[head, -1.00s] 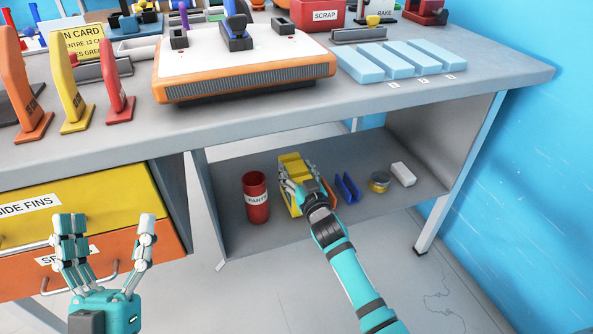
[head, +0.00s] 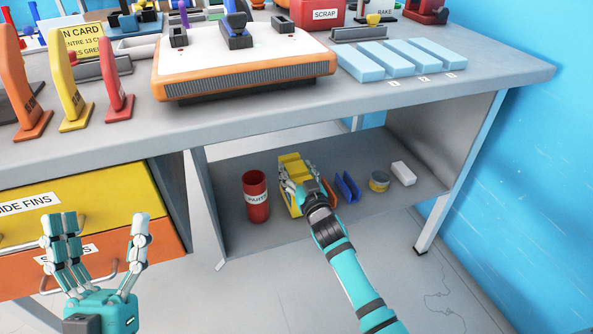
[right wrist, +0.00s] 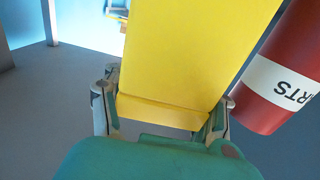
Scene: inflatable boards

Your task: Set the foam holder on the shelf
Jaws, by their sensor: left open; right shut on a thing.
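The foam holder appears to be the yellow block (head: 290,161), on or just above the lower shelf (head: 228,232) under the bench; I cannot tell whether its base touches. My right gripper (head: 299,180) is shut on it. In the right wrist view the yellow foam holder (right wrist: 190,50) fills the middle, between the fingers of my right gripper (right wrist: 165,105). The hand hides part of the holder in the head view. My left gripper (head: 100,228) is open and empty in front of the drawers.
A red cup (head: 256,197) stands just left of the holder. Blue pieces (head: 347,188), a small tin (head: 379,181) and a white block (head: 403,173) sit on the shelf to the right. The bench top (head: 420,100) overhangs the shelf.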

